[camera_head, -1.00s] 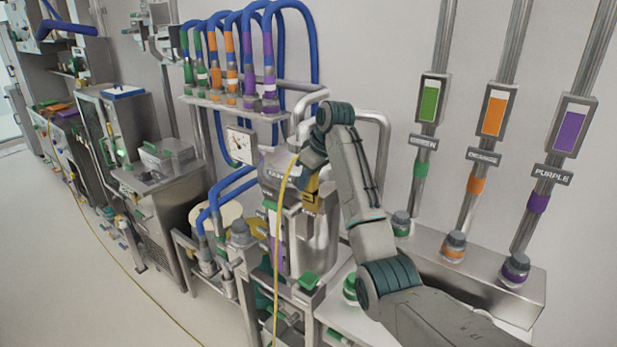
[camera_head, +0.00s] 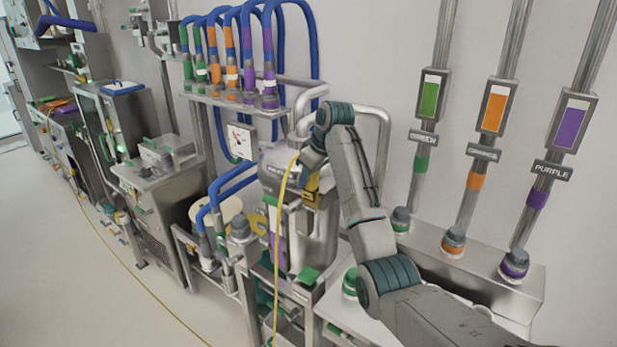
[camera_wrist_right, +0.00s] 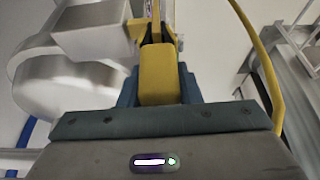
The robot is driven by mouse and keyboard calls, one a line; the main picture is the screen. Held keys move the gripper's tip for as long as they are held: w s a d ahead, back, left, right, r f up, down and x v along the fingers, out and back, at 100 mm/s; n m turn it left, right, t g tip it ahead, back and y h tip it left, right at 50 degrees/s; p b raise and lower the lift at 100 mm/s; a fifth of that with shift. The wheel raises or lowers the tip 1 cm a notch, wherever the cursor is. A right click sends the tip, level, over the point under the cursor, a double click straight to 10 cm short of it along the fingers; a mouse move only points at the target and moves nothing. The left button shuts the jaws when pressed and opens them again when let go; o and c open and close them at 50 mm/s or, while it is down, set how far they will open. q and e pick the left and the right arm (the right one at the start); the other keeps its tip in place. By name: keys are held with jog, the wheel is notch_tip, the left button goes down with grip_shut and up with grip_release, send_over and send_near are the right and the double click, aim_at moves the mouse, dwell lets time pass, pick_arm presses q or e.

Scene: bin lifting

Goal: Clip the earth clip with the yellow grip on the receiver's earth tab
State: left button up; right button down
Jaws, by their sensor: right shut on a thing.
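My right gripper (camera_head: 307,178) is at the metal receiver (camera_head: 321,228) in the middle of the head view. It is shut on the earth clip by its yellow grip, which shows large in the right wrist view (camera_wrist_right: 157,75) between the two fingers. The clip's far end points away from the gripper and is partly hidden by the grip. The yellow cable (camera_head: 278,215) hangs from the clip down in front of the receiver. I cannot make out the earth tab, nor whether the clip touches it. My left gripper is not in view.
A rack of blue hoses with green, orange and purple bands (camera_head: 237,98) stands behind the receiver. Three pipes with colour labels rise at the right from a metal bench (camera_head: 470,275). The yellow cable also runs along the open floor (camera_head: 90,290) at the left.

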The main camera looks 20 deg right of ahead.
jog(key=shift+f, duration=0.15)
jog(key=c, duration=1)
grip_release()
jog(key=shift+o, duration=0.2)
